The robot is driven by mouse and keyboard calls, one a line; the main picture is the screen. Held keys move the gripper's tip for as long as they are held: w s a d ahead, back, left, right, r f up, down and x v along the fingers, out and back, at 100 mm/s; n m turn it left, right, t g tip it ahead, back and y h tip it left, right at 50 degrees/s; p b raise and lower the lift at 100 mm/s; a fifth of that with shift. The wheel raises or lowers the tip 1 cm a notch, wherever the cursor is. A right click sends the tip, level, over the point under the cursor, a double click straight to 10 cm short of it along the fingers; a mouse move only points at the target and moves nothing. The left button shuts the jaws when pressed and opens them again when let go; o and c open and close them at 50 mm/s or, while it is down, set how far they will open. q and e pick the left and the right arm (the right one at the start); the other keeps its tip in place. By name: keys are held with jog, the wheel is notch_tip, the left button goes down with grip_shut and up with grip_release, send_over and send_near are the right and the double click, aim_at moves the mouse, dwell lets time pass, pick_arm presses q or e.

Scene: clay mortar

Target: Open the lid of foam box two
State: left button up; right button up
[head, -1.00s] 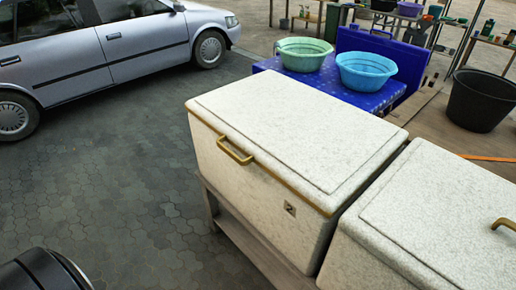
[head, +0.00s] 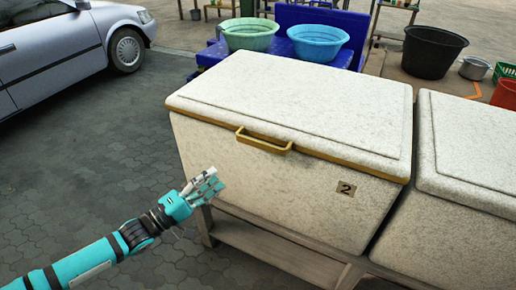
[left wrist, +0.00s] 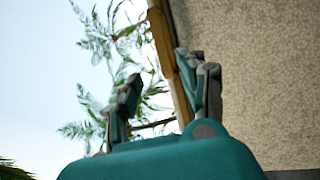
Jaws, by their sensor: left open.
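Foam box two (head: 290,185) is a speckled white box with a "2" label on its front, standing on a wooden stand. Its lid (head: 300,95) is shut, with a yellow-brown trim along the edge and a handle (head: 263,142) at the front. My left gripper (head: 212,182) is in front of the box's left front side, below and left of the handle, and appears apart from it. In the left wrist view my left gripper (left wrist: 160,95) has its fingers spread with nothing between them; the speckled box side (left wrist: 255,75) fills the right. My right gripper is not in view.
A second foam box (head: 465,150) stands close on the right. Behind are a green basin (head: 249,36) and a blue basin (head: 318,44) on a blue surface, and a black tub (head: 430,52). A silver car (head: 60,50) is at far left. Paving on the left is open.

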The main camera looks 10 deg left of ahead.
aim_at(257, 147)
pick_arm(q)
jog(key=p+x, duration=0.1)
jog(key=x, duration=1.4)
jog(key=shift+w+d+p, duration=0.1)
jog(key=shift+d+p, duration=0.05)
jog(key=shift+p, duration=0.25)
jog(key=shift+w+d, duration=0.2)
jog(key=shift+w, duration=0.05)
jog(key=shift+w+d, duration=0.1)
jog(key=shift+w, duration=0.05)
jog(key=c, duration=0.8)
grip_shut()
